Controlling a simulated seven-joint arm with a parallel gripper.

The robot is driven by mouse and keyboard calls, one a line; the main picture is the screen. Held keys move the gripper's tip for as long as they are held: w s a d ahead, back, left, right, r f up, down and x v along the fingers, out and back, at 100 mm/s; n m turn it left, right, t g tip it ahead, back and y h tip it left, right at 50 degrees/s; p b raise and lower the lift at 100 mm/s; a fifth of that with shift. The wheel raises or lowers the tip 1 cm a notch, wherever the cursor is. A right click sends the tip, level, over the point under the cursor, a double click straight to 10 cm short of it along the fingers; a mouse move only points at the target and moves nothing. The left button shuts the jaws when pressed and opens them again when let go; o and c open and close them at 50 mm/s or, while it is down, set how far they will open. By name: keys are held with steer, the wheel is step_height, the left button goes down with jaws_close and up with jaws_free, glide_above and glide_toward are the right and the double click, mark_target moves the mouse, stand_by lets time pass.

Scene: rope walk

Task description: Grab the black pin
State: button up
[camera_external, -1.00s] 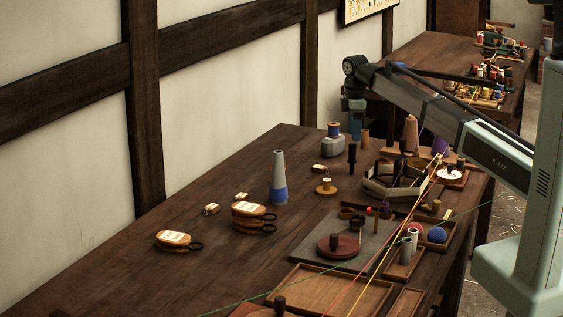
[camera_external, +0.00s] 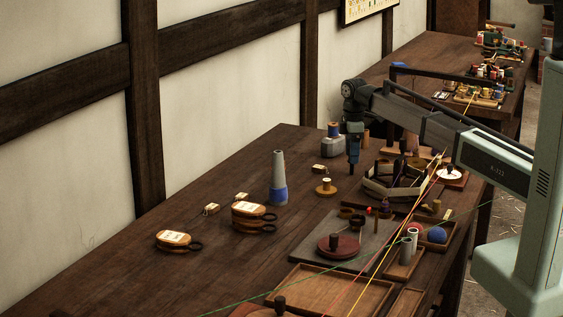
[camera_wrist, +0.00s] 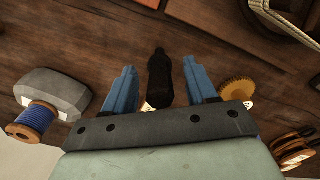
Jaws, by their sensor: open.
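The black pin (camera_wrist: 160,76) stands on the table and shows between the two blue fingers of my gripper (camera_wrist: 161,88) in the wrist view. The fingers are apart, one on each side of the pin, with visible gaps. In the external view my gripper (camera_external: 353,160) points down right over the pin's place, and the lower end of the pin (camera_external: 351,170) shows just below it. The rest of the pin is hidden there by the gripper.
A grey block with a blue spool (camera_wrist: 38,118) stands left of the gripper in the wrist view. A wooden spool (camera_wrist: 237,93) is close on the right. A hexagonal frame (camera_external: 393,181) lies right of the gripper in the external view. Coloured threads (camera_external: 395,238) stretch across the table's right side.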

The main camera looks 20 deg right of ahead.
steer(key=shift+c, duration=0.3)
jaws_close()
stand_by(0.3)
